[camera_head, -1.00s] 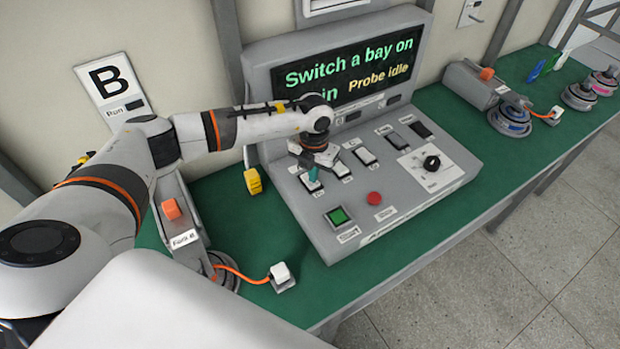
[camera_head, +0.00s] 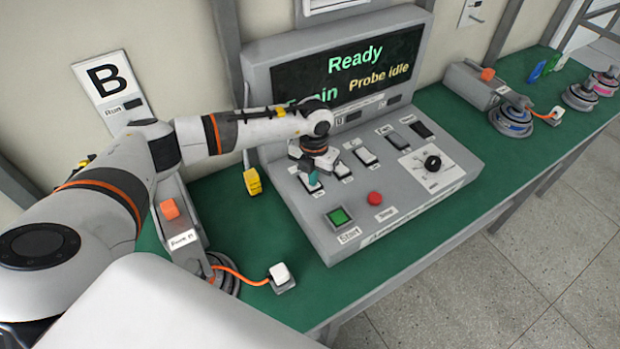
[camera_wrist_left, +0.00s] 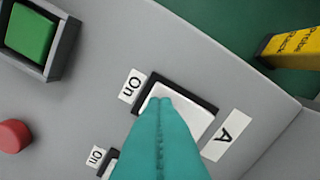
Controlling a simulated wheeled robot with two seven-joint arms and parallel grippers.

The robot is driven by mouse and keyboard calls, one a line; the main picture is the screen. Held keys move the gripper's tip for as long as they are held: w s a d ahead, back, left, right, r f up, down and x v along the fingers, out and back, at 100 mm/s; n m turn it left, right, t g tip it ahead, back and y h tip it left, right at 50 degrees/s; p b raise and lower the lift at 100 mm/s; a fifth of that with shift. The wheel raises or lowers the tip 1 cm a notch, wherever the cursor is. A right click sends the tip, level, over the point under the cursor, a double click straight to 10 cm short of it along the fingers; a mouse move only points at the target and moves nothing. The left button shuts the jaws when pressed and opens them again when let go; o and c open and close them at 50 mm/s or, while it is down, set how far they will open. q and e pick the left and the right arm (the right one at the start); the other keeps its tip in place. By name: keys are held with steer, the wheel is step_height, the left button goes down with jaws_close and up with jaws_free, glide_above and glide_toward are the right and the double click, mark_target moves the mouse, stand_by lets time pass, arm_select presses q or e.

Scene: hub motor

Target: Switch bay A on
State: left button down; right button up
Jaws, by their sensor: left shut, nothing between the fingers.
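The grey control console (camera_head: 330,235) stands on the green bench with a row of rocker switches. In the left wrist view the bay A switch (camera_wrist_left: 192,112) is a white rocker in a black frame, between an "On" label and an "A" label (camera_wrist_left: 227,135). My left gripper (camera_head: 313,179) has its teal fingers shut and empty over this switch. In the left wrist view the fingertips (camera_wrist_left: 160,102) overlap the rocker near its "On" end; I cannot tell whether they touch it. The console display (camera_head: 350,70) reads "Ready" and "Probe idle". My right gripper is not in view.
A green start button (camera_head: 339,216), a red button (camera_head: 375,198) and a black knob (camera_head: 432,163) are on the console. A yellow probe rack (camera_head: 253,181) stands left of it. An orange cable runs to a white plug (camera_head: 280,274) at the front left.

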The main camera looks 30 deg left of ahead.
arm_select(q)
step_height(320, 180, up, 7)
steer(key=p, duration=0.4)
stand_by(0.4)
stand_by(0.4)
